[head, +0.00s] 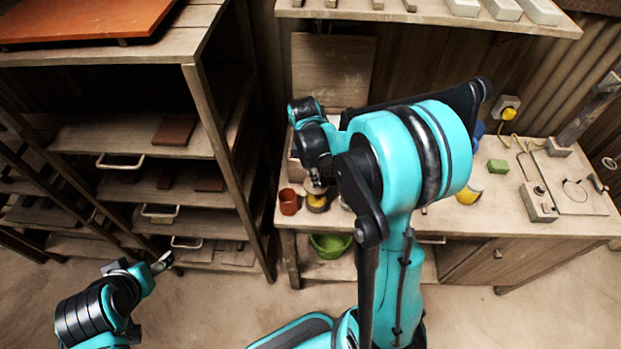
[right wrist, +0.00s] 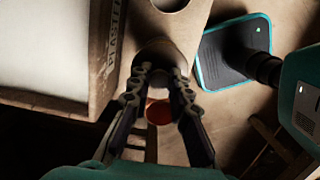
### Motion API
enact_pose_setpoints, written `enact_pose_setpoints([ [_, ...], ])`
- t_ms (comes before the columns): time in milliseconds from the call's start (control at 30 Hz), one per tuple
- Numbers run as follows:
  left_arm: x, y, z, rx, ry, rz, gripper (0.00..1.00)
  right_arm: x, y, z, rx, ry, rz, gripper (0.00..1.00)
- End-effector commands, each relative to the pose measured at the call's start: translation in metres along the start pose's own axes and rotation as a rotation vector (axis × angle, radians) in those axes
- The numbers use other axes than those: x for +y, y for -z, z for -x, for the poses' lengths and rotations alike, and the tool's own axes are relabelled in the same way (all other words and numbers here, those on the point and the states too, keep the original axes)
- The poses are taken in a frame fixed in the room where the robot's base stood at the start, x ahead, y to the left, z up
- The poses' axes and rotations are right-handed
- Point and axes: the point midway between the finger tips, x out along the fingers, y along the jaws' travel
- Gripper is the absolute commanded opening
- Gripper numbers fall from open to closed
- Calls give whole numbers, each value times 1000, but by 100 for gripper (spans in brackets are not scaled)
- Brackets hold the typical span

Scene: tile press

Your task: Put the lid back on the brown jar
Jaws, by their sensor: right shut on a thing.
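My right gripper (head: 316,188) reaches down over the workbench near its front edge. In the right wrist view its fingers (right wrist: 160,80) are closed around a small grey knob, on what looks like the round brown lid (right wrist: 160,52). In the head view a round brown and yellowish piece (head: 317,204) shows under the fingers; whether the lid touches anything is unclear. At the top of the right wrist view is a dark round opening (right wrist: 170,4), possibly the brown jar's mouth. My left gripper (head: 162,262) hangs at lower left, away from the bench; its opening is too small to judge.
A reddish-brown cup (head: 289,202) stands just left of the right gripper. A box marked plaster (right wrist: 100,60) stands close behind. My arm hides part of the bench (head: 470,225).

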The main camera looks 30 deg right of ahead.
Motion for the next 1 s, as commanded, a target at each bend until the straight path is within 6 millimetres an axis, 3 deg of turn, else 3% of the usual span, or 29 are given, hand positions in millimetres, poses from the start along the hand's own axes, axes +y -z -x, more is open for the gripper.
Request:
enact_pose_setpoints([
  [267, 0, -7, -10, 0, 0, 0, 75, 0, 2, -16, 0, 0, 0, 0],
  [700, 0, -26, -37, 0, 0, 0, 75, -1, 7, -59, 0, 0, -1, 0],
  [1000, 0, -28, -40, 0, 0, 0, 75, -1, 8, -63, 0, 0, -1, 0],
])
